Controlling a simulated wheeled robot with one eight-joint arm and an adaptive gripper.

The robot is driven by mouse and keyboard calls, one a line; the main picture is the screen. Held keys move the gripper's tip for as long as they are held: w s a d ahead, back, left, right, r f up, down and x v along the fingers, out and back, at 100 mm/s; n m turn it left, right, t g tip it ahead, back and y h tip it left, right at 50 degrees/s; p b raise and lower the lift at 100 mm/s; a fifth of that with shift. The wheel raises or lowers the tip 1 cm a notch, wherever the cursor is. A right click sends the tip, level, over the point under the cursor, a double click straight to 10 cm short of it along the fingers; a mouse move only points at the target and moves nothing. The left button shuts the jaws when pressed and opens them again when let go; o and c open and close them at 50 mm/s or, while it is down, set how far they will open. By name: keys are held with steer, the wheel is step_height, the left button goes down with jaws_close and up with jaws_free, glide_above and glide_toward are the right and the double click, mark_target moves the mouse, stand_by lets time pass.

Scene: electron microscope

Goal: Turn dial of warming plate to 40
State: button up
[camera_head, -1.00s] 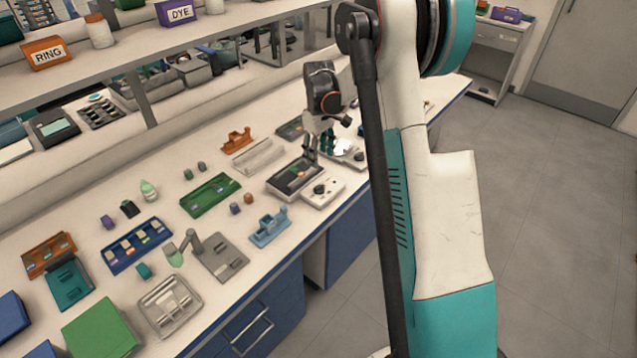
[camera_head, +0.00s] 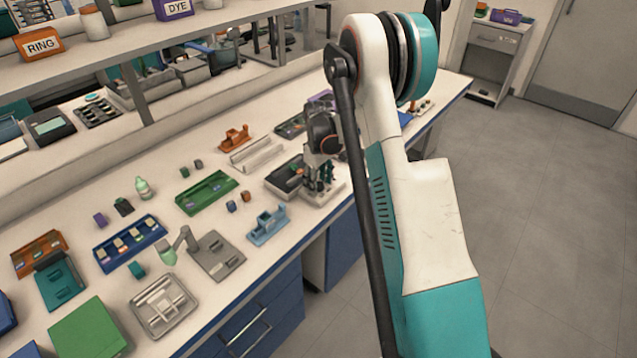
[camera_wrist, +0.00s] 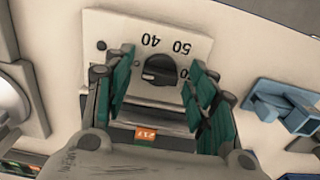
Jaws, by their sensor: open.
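The warming plate's control panel (camera_wrist: 118,30) is white and shows upside down in the wrist view, with the marks 40 and 50 readable. Its black dial (camera_wrist: 160,70) sits between my open fingers, and I cannot tell whether they touch it. A small orange display (camera_wrist: 146,134) shows below the dial. My gripper (camera_wrist: 158,90) is open, its green pads to either side of the dial. In the head view my gripper (camera_head: 318,188) is over the warming plate (camera_head: 283,178), hiding the dial and much of the panel.
A light-blue holder (camera_head: 268,225) stands close to the panel, and also shows in the wrist view (camera_wrist: 290,106). A green rack (camera_head: 207,192) and a grey stand (camera_head: 220,256) are farther left. The bench's front edge runs close by.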

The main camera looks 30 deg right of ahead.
steer(key=c, duration=1.1)
steer(key=shift+m, duration=0.3)
steer(key=m, duration=1.1)
